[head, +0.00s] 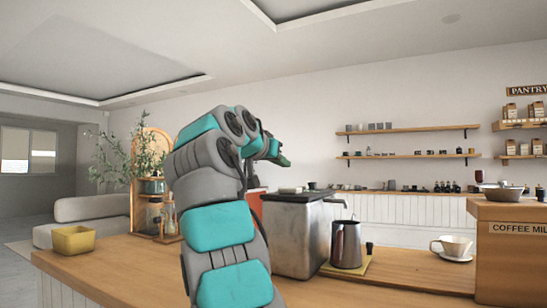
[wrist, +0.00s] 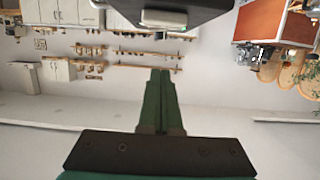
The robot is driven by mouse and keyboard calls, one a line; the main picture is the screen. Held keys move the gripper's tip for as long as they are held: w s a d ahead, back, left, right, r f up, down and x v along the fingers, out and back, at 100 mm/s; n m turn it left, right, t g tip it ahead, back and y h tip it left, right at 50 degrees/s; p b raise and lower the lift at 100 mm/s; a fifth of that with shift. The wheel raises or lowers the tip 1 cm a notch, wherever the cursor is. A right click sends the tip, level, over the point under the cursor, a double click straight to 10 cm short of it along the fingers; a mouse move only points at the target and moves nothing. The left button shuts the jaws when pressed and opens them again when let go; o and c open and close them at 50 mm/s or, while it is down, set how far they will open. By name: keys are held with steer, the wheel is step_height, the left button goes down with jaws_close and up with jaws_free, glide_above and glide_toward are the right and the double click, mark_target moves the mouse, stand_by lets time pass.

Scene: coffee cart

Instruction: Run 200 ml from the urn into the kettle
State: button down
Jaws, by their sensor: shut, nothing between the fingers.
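The urn (head: 296,238) is a steel box with a dark top and stands on the counter just right of my arm in the head view. Its spout (head: 336,202) reaches out to the right at the top. The dark steel kettle (head: 346,243) stands upright below the spout on a yellowish board (head: 362,265). The water level inside the kettle is hidden. My gripper (head: 285,161) is raised above and left of the urn, apart from it. In the wrist view my gripper (wrist: 161,72) has its green fingers together and empty, with a dark-edged body above them.
A white cup on a saucer (head: 453,258) stands right of the kettle. A wooden cabinet (head: 510,250) labelled coffee mill closes off the right. A yellow square bowl (head: 73,240) is at the left. The wooden counter (head: 125,265) is bare between bowl and arm.

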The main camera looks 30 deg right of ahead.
mark_target(286, 194)
steer(key=shift+x, duration=1.1)
step_height(286, 194, down, 3)
steer(key=b, duration=0.2)
steer(key=shift+w+d+b, duration=0.1)
steer(key=shift+d+b, duration=0.05)
steer(key=shift+b, duration=0.15)
steer(key=shift+f+b, duration=0.4)
steer(key=shift+f, duration=0.2)
